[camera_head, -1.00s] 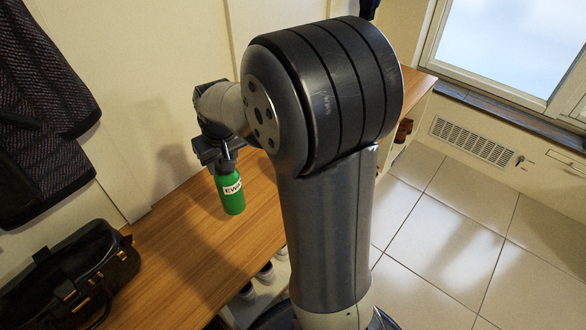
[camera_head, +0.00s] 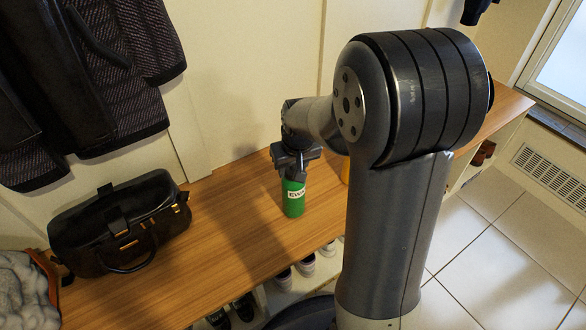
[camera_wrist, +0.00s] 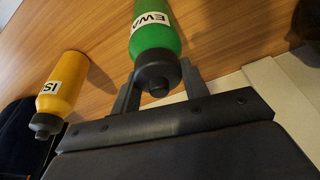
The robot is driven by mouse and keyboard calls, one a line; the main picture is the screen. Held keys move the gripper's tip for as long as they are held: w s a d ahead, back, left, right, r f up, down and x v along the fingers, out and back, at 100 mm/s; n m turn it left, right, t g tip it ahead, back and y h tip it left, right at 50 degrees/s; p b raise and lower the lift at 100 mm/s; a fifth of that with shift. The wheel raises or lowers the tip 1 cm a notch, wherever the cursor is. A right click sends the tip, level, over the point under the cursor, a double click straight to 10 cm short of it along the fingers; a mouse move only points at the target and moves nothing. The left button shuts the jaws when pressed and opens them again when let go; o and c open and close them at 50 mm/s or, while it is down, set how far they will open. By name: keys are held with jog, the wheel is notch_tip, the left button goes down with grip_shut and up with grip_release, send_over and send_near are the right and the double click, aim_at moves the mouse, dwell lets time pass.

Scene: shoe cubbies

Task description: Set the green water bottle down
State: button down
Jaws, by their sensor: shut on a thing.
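The green water bottle (camera_head: 293,197), with a white label reading "EWA", is upright above or on the wooden bench. I cannot tell whether its base touches the wood.
A yellow bottle (camera_wrist: 66,82) with a white label stands nearby; its edge shows beside my arm (camera_head: 345,172). A black handbag (camera_head: 120,225) sits on the bench to the left. Dark coats (camera_head: 100,80) hang above. Shoes (camera_head: 305,264) sit below. Bench between bag and bottle is clear.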

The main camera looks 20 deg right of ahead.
jog(key=shift+r, duration=0.1)
jog(key=c, duration=0.8)
grip_release()
jog(key=p+v, duration=0.4)
jog(key=v, duration=0.8)
